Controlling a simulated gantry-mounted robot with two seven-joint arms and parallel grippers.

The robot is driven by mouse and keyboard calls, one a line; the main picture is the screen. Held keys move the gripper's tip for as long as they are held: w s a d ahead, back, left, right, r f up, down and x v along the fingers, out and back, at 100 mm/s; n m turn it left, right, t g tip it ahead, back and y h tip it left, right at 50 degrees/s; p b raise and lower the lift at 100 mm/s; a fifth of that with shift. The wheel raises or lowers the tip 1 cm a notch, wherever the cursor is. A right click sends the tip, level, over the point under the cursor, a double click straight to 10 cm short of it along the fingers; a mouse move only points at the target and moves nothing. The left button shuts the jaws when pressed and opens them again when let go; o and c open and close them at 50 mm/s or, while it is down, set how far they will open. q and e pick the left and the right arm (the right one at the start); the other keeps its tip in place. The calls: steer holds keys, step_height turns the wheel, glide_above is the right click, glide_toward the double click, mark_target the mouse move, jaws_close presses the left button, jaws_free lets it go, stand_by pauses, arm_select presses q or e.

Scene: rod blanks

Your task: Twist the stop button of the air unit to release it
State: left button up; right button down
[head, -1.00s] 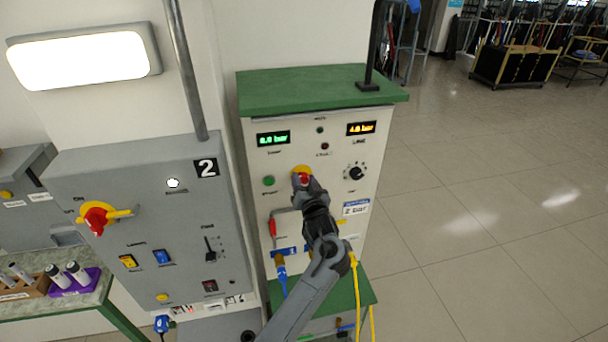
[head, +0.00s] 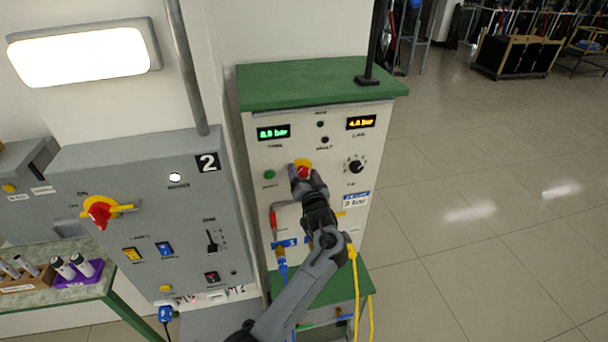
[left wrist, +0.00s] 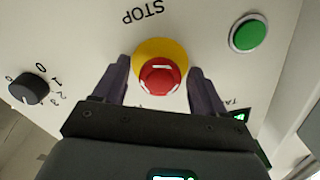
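The air unit (head: 262,210) is a pale cabinet with a green top. Its red stop button (head: 304,171) sits on a yellow disc in the upper middle of the front panel. In the left wrist view the red stop button (left wrist: 159,76) stands between the fingers of my left gripper (left wrist: 158,82), under the word STOP. The fingers are open, one on each side, with a small gap showing to the red cap. In the head view my left gripper (head: 305,180) partly covers the button from below. My right gripper is not in view.
A green button (left wrist: 249,34) and a black dial (left wrist: 29,89) flank the stop button. A red-handled lever (head: 273,222) and blue and yellow hoses are lower down. A grey cabinet (head: 130,200) with a red-yellow rotary switch stands left. The floor at right is clear.

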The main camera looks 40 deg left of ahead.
arm_select(q)
steer(key=shift+d, duration=0.1)
steer(key=b+v, duration=0.2)
steer(key=v, duration=0.8)
steer(key=shift+s+d, duration=0.25)
steer(key=shift+s, duration=0.1)
